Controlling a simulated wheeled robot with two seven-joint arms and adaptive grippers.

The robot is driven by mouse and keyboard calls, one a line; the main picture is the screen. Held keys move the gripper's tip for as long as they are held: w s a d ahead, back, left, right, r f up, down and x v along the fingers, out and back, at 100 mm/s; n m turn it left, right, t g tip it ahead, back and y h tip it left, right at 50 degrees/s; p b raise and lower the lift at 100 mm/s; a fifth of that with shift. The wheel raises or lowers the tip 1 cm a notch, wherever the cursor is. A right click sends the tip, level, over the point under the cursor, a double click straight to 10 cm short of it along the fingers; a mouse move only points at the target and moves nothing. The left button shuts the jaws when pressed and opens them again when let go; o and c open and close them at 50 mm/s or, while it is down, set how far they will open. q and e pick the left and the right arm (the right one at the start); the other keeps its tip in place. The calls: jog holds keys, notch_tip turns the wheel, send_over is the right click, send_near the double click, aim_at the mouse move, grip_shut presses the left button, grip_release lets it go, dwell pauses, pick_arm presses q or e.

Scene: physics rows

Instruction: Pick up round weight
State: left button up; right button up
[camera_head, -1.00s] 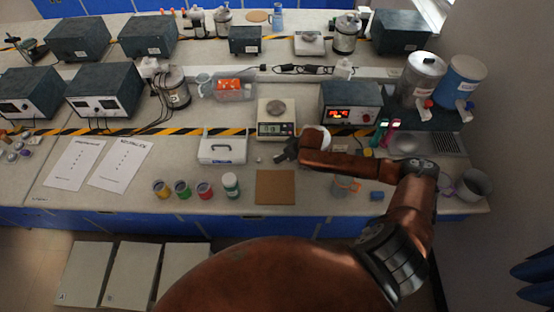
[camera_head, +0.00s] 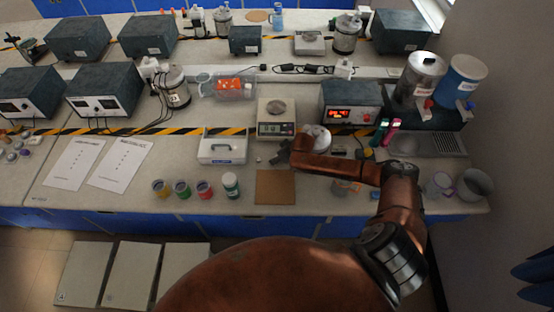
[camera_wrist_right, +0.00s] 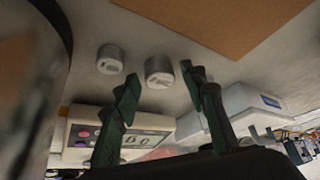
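Two small round silver weights stand on the bench; in the right wrist view one is at the left (camera_wrist_right: 110,59) and the other (camera_wrist_right: 158,73) is near the middle. The middle weight shows between the fingers of my right gripper (camera_wrist_right: 160,76), apart from both. The gripper is open and empty. In the head view my right gripper (camera_head: 280,158) hangs low over the bench in front of the balance. One small weight (camera_head: 258,160) shows just left of it; the other cannot be made out there. My left gripper is not in view.
A brown mat (camera_head: 275,188) lies in front. Several small jars (camera_head: 205,190) stand left of the mat. A white round vessel (camera_head: 318,138) is close behind the arm.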

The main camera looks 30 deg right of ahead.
grip_shut()
jog(key=shift+r, duration=0.15)
dwell(0.4)
